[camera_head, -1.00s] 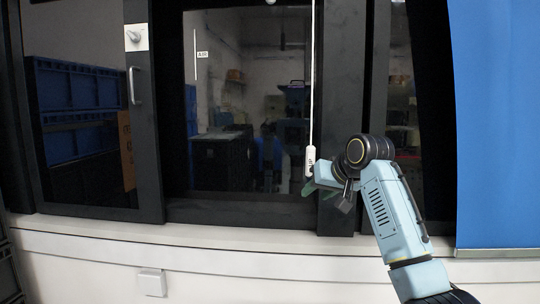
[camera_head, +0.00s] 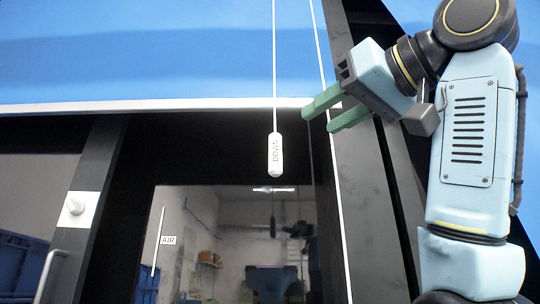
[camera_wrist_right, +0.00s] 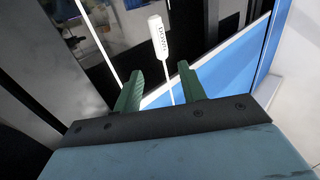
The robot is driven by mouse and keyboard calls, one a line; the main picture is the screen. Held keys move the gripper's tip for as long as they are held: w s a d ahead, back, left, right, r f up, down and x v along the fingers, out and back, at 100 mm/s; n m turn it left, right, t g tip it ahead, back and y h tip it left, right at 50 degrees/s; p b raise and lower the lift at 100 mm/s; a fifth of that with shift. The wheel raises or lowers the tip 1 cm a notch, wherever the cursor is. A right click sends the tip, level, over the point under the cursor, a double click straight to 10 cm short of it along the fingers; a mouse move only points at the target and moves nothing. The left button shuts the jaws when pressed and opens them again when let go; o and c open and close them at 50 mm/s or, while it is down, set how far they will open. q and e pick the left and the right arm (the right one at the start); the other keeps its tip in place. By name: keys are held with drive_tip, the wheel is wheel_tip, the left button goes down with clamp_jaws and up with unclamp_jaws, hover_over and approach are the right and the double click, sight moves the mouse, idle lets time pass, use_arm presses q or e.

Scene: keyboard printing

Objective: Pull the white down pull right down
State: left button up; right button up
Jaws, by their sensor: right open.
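The white down pull (camera_head: 275,156), a small handle with "DOWN" lettering, hangs upright on a thin white cord in front of the dark window frame. My right gripper (camera_head: 321,118) is just right of it and slightly higher, its green fingers open and pointing left. In the head view there is a gap between the fingertips and the pull. In the right wrist view, the down pull (camera_wrist_right: 156,37) shows beyond the open fingers of the right gripper (camera_wrist_right: 160,70), apart from them. My left gripper is not in view.
A second white cord (camera_head: 325,70) runs down right of the down pull, behind my right gripper's fingers. A blue blind (camera_head: 150,55) with a pale lower edge covers the top. A door handle (camera_head: 52,272) and white knob plate (camera_head: 77,209) are at left.

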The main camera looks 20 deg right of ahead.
sight(280, 144)
drive_tip(key=p+x, duration=0.4)
drive_tip(key=x, duration=0.7)
drive_tip(key=shift+w+a, duration=0.2)
drive_tip(key=shift+w, duration=0.1)
drive_tip(key=shift+w+a, duration=0.15)
drive_tip(key=shift+w, duration=0.2)
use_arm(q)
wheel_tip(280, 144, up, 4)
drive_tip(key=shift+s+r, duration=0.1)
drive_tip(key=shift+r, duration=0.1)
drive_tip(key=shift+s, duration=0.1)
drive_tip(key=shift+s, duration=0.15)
use_arm(e)
clamp_jaws()
